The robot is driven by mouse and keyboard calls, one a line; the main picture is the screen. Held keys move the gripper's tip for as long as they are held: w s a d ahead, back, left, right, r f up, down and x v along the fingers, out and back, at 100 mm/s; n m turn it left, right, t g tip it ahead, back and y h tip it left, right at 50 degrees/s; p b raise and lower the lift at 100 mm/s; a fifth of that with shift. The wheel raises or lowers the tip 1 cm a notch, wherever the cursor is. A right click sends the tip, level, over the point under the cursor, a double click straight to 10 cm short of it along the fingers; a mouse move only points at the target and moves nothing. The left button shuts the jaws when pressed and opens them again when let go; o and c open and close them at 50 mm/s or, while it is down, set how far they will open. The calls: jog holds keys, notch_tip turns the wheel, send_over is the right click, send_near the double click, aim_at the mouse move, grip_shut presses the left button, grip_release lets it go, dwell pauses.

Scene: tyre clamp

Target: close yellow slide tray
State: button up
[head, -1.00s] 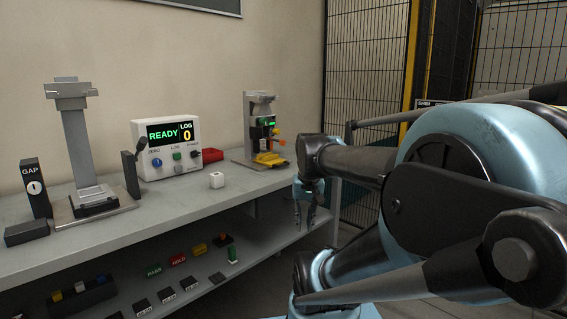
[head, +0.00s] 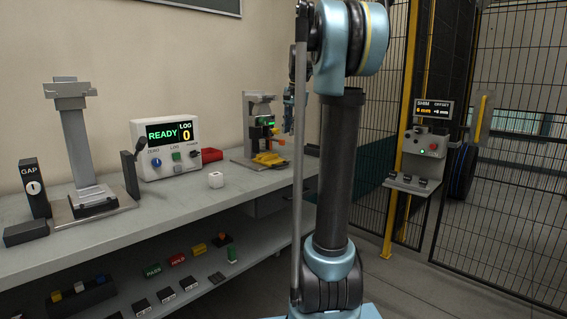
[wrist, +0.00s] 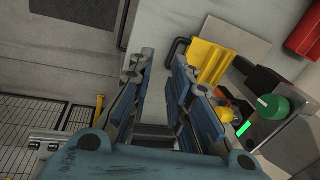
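The yellow slide tray (head: 270,159) sits at the foot of the small grey press-like fixture (head: 249,125) at the right end of the bench, sticking out toward the bench front. In the wrist view the yellow tray (wrist: 210,62) lies just right of my fingers, apart from them. My gripper (wrist: 163,62) is open and empty, its two blue-padded fingers spread. In the head view my gripper hangs just right of the fixture, partly hidden by my arm. Whether any finger touches the tray cannot be seen in the head view.
A dark curved handle (wrist: 178,48) lies between my right finger and the tray. A green knob (wrist: 272,107) is on the fixture. A mesh fence (head: 500,150) is at right.

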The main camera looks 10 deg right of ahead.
jog(key=m, duration=0.1)
send_near(285, 164)
jog(key=f, duration=0.2)
jog(key=w+f, duration=0.1)
jog(key=f, duration=0.2)
jog(key=a+f, duration=0.1)
jog(key=f, duration=0.1)
jog(key=shift+w+a+f, duration=0.1)
jog(key=shift+w+f, duration=0.1)
jog(key=shift+f, duration=0.1)
grip_shut()
